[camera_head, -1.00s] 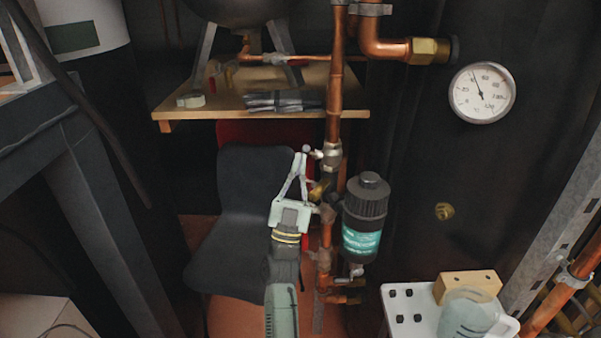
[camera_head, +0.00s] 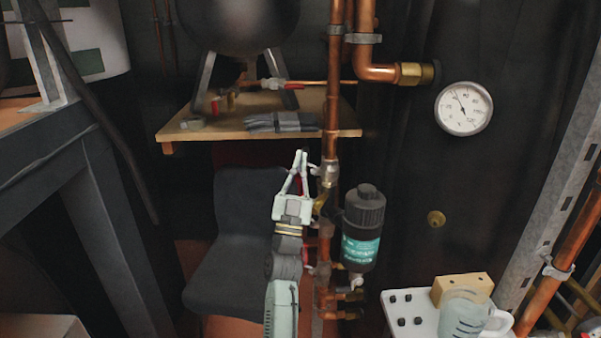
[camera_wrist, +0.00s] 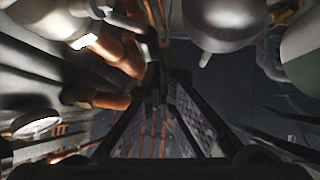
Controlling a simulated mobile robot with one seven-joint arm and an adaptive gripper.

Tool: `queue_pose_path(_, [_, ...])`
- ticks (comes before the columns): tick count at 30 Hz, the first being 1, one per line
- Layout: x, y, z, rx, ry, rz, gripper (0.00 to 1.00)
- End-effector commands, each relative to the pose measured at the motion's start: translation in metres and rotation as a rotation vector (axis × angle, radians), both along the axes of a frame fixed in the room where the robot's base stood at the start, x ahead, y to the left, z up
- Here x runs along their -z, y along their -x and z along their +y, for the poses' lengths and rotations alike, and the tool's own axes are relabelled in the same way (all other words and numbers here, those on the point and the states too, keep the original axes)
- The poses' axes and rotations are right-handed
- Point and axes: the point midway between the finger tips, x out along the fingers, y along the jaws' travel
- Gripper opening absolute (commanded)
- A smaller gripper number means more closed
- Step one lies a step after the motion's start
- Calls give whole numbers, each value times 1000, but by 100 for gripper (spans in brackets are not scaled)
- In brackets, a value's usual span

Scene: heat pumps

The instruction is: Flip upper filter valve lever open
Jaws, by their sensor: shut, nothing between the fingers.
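The black filter canister (camera_head: 364,222) with a teal label hangs beside the vertical copper pipe in the head view. The upper filter valve (camera_head: 328,173) sits on that pipe, above and left of the canister. A small pale piece at its left side may be its lever, but its position is hard to tell. My gripper (camera_head: 301,156) points upward just left of the pipe, its tips slightly higher than the valve body. Its fingers are together and hold nothing. In the wrist view my gripper (camera_wrist: 163,82) points toward dark, blurred pipework; I cannot make out the lever there.
A wooden shelf (camera_head: 255,132) is behind, with a dark chair (camera_head: 240,235) under it. A pressure gauge (camera_head: 463,109) is on the right wall. A white tray (camera_head: 402,296) with a jug (camera_head: 465,312) stands at lower right. Lower valves sit below the canister.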

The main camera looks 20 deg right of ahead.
Motion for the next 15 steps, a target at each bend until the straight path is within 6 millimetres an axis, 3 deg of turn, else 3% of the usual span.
queue_pose_path(15, [-10, -8, -4, 3, 0, -5, 0])
